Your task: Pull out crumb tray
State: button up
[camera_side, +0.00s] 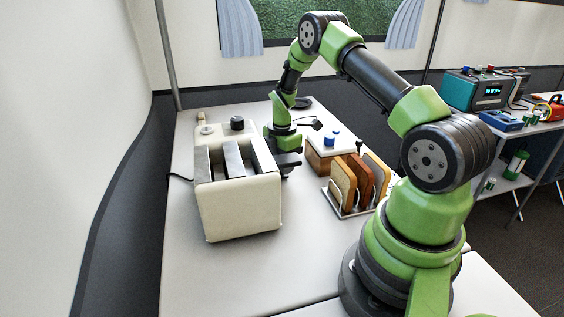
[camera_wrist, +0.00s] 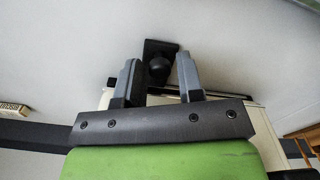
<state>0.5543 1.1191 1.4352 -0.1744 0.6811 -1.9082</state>
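A cream toaster (camera_side: 240,205) with long slots in its top stands on the white table. My gripper (camera_side: 290,160) is low, close to the toaster's right side in the side view. In the wrist view my gripper (camera_wrist: 159,62) is open, its two dark fingers apart. A black knob on a small dark plate (camera_wrist: 160,48) shows between and just beyond the fingertips; I cannot tell whether it is the crumb tray's handle. A pale body (camera_wrist: 218,98) with a dark edge lies behind the fingers. No contact with the knob is clear. The crumb tray itself cannot be made out.
A rack with bread slices (camera_side: 358,185) and a wooden box with a white lid (camera_side: 328,148) stand to the right of my gripper. A black disc (camera_side: 302,103) lies behind it. The table (camera_side: 255,270) is clear in front of the toaster.

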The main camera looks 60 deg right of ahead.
grip_shut()
jog(key=shift+s+d, duration=1.65)
jog(key=shift+o, duration=1.7)
grip_release()
jog(key=shift+r, duration=0.1)
notch_tip(320, 180, up, 10)
